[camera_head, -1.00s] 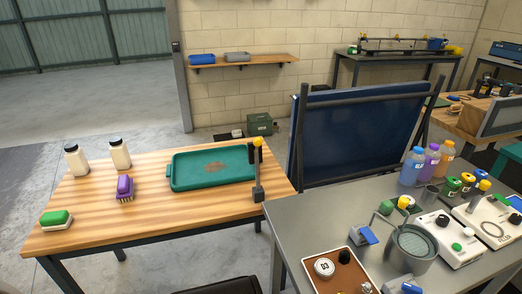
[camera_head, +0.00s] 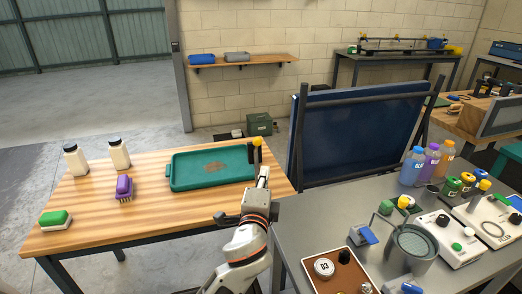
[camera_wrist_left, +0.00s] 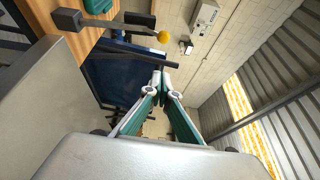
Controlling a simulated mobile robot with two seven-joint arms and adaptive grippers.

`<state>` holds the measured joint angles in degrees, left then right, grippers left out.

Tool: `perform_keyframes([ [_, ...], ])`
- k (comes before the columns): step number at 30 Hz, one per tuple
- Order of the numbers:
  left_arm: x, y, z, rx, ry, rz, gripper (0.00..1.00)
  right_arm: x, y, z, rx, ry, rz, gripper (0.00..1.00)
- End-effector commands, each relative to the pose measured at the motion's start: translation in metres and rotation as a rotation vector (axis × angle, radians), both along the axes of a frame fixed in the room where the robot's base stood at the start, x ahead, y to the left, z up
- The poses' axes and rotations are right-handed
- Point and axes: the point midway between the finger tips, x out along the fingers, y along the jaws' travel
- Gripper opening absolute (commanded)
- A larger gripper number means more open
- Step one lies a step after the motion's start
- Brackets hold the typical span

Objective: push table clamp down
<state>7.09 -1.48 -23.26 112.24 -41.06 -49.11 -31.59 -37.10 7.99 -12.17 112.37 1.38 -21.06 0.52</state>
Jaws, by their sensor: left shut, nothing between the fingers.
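The table clamp (camera_head: 251,154) stands at the right end of the wooden table, with a dark lever standing upright and a yellow knob (camera_head: 258,142) at its top. My left arm hides the clamp's base in the head view. In the left wrist view, the clamp's grey base (camera_wrist_left: 68,20) and its lever reaching to the yellow knob (camera_wrist_left: 164,37) show at the upper left. My left gripper (camera_head: 263,172) is in front of the clamp, below the knob in the picture. Its fingers (camera_wrist_left: 160,76) are together and empty, and the knob appears apart from them. My right gripper is out of view.
The wooden table (camera_head: 100,225) holds a green tray (camera_head: 180,185), a purple brush (camera_head: 124,187), a green-and-white brush (camera_head: 55,219) and two bottles (camera_head: 119,154). A grey table (camera_head: 300,235) with devices stands right of my arm. A dark blue panel (camera_head: 350,135) rises behind.

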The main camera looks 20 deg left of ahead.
Motion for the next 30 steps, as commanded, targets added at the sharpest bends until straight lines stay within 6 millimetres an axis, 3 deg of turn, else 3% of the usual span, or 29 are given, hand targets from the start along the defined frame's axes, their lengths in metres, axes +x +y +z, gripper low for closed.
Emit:
perform_keyframes([
  [8, 0.007, 0.001, 0.000, -0.002, 0.000, -0.001, 0.00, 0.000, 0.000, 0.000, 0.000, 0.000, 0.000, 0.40],
  [24, 0.101, 0.017, 0.001, -0.002, 0.001, -0.001, 0.00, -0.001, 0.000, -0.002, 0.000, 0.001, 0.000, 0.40],
  [30, 0.116, 0.040, 0.001, -0.003, 0.001, -0.001, 0.00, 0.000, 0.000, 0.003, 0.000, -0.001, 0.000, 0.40],
])
